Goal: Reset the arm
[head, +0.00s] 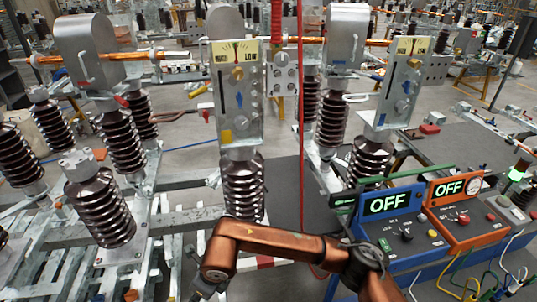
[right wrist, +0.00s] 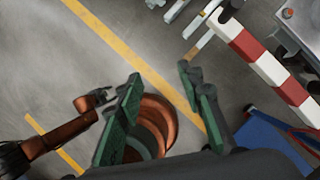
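My copper-coloured arm crosses the lower middle of the head view, bent, with its far end dropping past the bottom edge. No gripper fingertips show clearly there. In the right wrist view my right gripper (right wrist: 160,72) has two green fingers spread wide apart, with nothing between them but floor and a copper part of my own body below. My other copper arm comes in from the left of that view and ends in a small dark gripper (right wrist: 98,98). It is too small to tell whether that gripper is open or shut.
Brown ribbed insulators (head: 100,210) on metal frames stand left and centre. A panel with a yellow gauge (head: 238,90) stands upright at centre. Blue (head: 390,205) and orange (head: 447,188) control boxes reading OFF stand right. A red-and-white bar (right wrist: 262,62) lies beside open floor.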

